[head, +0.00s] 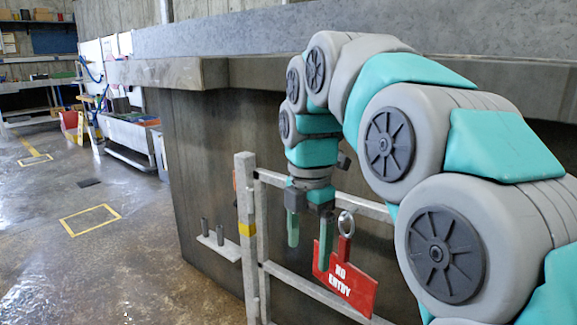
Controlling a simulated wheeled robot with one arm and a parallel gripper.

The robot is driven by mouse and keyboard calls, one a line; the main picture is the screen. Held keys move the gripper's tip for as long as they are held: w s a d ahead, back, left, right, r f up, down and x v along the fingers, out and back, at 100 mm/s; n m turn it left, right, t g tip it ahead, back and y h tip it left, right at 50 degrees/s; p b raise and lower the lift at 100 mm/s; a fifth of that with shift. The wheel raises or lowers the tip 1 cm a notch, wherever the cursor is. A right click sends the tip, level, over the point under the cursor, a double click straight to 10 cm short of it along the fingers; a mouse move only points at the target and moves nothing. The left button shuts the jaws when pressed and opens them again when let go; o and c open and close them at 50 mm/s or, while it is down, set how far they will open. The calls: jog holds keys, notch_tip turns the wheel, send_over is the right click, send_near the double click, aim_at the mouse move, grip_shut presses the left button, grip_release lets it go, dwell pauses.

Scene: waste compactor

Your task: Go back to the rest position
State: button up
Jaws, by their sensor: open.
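My gripper (309,232) points down in the head view, near the top rail of a grey metal barrier. Its two green fingers are apart, with nothing seen between them. A red "NO ENTRY" sign (346,279) with a metal ring at its top hangs on the barrier, just right of the fingers. The right finger overlaps the sign's left edge in the picture; I cannot tell whether they touch. My arm fills the right side of the view and hides part of the wall and barrier.
A thick concrete ledge (240,38) runs behind my arm. Workbenches (130,130) stand at the far left. The floor at left is open, with yellow markings (90,219).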

jog(key=s+d+f+m, duration=0.4)
jog(key=s+f+m, duration=0.2)
jog(key=s+m, duration=0.2)
jog(key=s+d+f+m+g, duration=0.1)
jog(key=s+d+f+m, duration=0.3)
jog(key=s+f+m, duration=0.3)
jog(key=s+d+f+m, duration=0.3)
jog(key=s+f+m, duration=0.3)
jog(key=s+m, duration=0.4)
jog(key=shift+s+d+f+g, duration=0.2)
jog(key=shift+s+d+g, duration=0.2)
jog(key=shift+s, duration=0.2)
